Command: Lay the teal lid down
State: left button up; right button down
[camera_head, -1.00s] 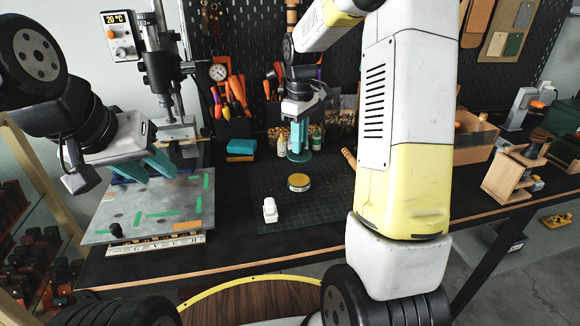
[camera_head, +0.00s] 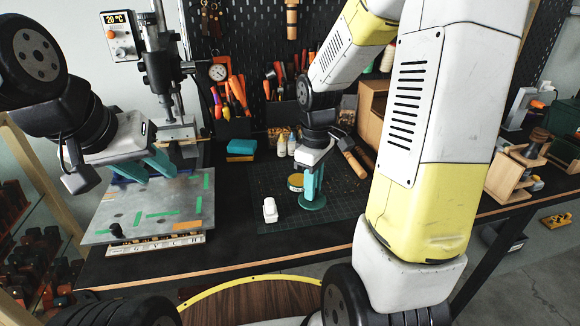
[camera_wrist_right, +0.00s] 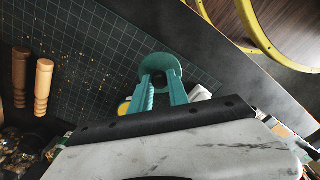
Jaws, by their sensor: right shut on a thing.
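The teal lid (camera_head: 313,204) is a round disc under my right gripper (camera_head: 313,192), low over or on the dark green cutting mat (camera_head: 268,185); I cannot tell if it touches. In the right wrist view the lid (camera_wrist_right: 160,64) sits at the tips of the teal fingers (camera_wrist_right: 161,85), which are shut on it. A round tin with a yellow top (camera_head: 295,181) stands just left of my right gripper, partly hidden by it. My left gripper (camera_head: 160,166) is open and empty over the metal plate (camera_head: 150,205).
A small white object (camera_head: 270,210) stands on the mat left of the lid. A teal block (camera_head: 241,148) and small bottles (camera_head: 287,143) stand at the back. The mat's front left is clear.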

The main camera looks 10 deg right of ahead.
jog(key=shift+f, duration=0.5)
jog(key=shift+f, duration=0.2)
jog(key=shift+f, duration=1.75)
jog(key=c, duration=1.2)
grip_release()
notch_tip(320, 180, up, 8)
jog(key=shift+f, duration=0.1)
